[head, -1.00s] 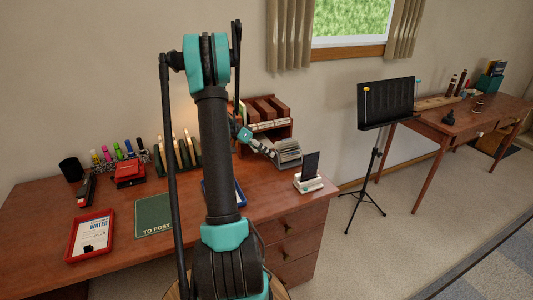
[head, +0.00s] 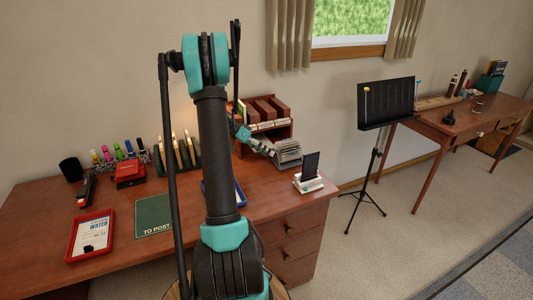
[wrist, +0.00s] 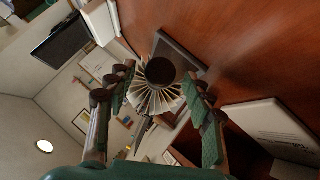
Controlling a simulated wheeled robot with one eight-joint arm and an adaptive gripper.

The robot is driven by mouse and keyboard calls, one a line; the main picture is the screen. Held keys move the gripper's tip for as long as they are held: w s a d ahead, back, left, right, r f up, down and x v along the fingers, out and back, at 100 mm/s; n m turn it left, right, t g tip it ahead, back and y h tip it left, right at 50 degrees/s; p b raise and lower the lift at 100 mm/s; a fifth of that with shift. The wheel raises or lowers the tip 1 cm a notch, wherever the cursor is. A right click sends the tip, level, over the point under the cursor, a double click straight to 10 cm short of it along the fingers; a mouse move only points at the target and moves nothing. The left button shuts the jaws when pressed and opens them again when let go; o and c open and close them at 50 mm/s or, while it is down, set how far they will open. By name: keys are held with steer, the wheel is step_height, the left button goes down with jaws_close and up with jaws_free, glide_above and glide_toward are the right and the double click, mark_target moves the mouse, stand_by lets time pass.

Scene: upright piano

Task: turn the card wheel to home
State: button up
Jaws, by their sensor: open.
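The card wheel (head: 288,151) is a grey, fanned wheel of cards on the right part of the wooden desk, in front of a wooden rack. In the wrist view its pale cards (wrist: 154,100) fan out below a dark round knob (wrist: 161,70). My gripper (head: 272,152) reaches the wheel from the left in the head view. In the wrist view my gripper (wrist: 160,82) is open, with one finger on either side of the knob and cards. Gaps show between the fingers and the knob; I cannot tell whether either finger touches the cards.
A dark phone-like panel on a white stand (head: 308,183) is just right of the wheel. The wooden rack (head: 277,131) stands behind it. A blue tray (head: 241,195) is partly hidden by my arm. A green mat (head: 153,215) and red tray (head: 70,251) lie left.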

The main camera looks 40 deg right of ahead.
steer(key=v, duration=1.1)
steer(key=shift+w+a, duration=0.1)
steer(key=shift+w, duration=0.05)
steer(key=shift+a, duration=0.1)
